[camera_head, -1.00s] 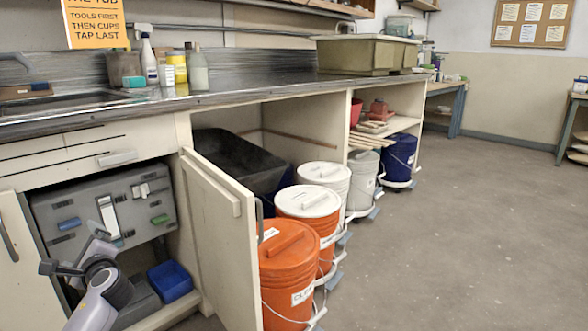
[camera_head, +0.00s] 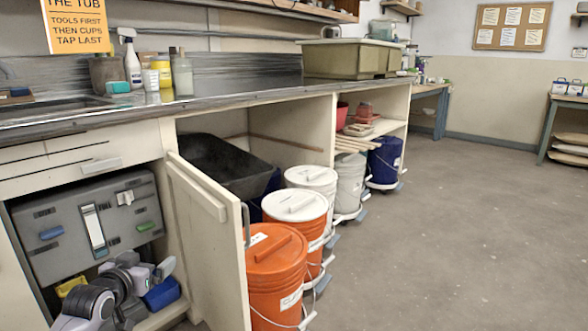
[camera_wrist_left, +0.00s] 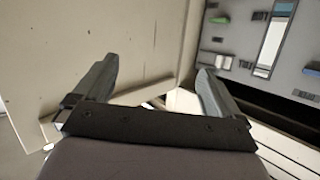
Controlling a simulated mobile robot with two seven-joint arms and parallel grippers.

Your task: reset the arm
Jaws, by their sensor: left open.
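My left arm reaches in at the lower left of the head view. Its gripper (camera_head: 153,272) is low in front of the open cupboard, close to the blue bin (camera_head: 162,293), which it partly hides. In the left wrist view the same gripper (camera_wrist_left: 155,88) has its two grey fingers spread wide with nothing between them. A pale cupboard panel (camera_wrist_left: 100,45) fills the left of that view. The grey panel with a white strip (camera_wrist_left: 277,40) shows at the right. My right gripper is not in view.
The open cupboard door (camera_head: 208,245) stands right of my gripper. Orange buckets (camera_head: 275,275) and other lidded buckets stand beyond it on wheeled bases. The grey panel (camera_head: 70,240) hangs inside the cupboard. The counter (camera_head: 240,95) is above. The floor (camera_head: 450,230) at right is clear.

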